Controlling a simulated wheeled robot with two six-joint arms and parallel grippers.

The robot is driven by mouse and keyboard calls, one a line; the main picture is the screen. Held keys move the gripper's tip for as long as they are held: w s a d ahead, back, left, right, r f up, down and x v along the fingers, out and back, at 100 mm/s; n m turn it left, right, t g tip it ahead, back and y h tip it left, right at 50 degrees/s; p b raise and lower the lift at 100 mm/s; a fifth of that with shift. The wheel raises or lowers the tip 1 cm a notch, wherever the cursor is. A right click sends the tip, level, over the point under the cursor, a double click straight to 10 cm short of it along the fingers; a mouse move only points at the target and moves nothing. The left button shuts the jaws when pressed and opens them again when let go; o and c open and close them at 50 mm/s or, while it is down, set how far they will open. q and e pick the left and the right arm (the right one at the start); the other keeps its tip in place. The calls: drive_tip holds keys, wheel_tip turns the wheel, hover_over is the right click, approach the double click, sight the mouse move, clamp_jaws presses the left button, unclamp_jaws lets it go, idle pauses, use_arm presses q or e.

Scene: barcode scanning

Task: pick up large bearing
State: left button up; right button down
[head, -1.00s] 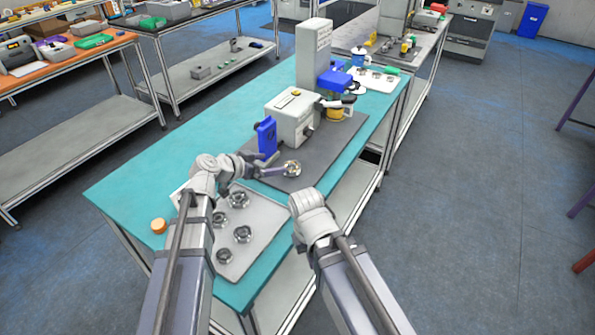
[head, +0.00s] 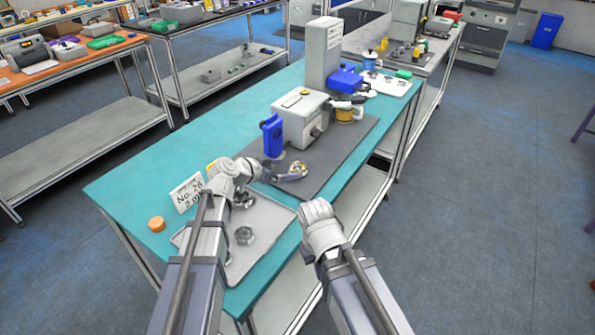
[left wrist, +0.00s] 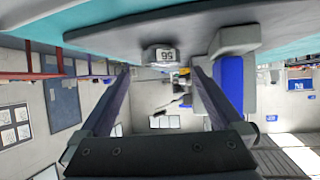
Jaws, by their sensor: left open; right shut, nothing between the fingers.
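A round metal bearing (head: 298,167) sits on the dark grey mat at the tip of my left gripper (head: 285,176). In the left wrist view, where the table lies along the top, a pale block-like thing with a number label (left wrist: 163,55) shows beyond and between the two spread fingers (left wrist: 163,85). My left gripper is open and holds nothing. More bearings lie on the light grey tray (head: 270,222), one near its middle (head: 244,235) and one partly behind my left arm (head: 243,200). My right gripper (head: 318,212) is shut and empty beside the table's right edge; its fingertips are hard to see.
A grey machine (head: 302,112) with a blue part (head: 272,135) stands on the mat (head: 345,150) just beyond my left gripper. A number card (head: 187,193) and an orange round piece (head: 156,224) are at the left. The turquoise table's left part (head: 150,170) is clear.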

sight(300, 166)
use_arm(q)
drive_tip(key=b+x, duration=0.2)
drive_tip(key=x, duration=0.3)
drive_tip(key=shift+w, duration=0.1)
drive_tip(key=shift+r, duration=0.1)
drive_tip(key=shift+c, duration=0.2)
clamp_jaws()
idle(0.4)
drive_tip(key=shift+r, duration=0.1)
wheel_tip(300, 166, up, 10)
drive_tip(key=p, duration=1)
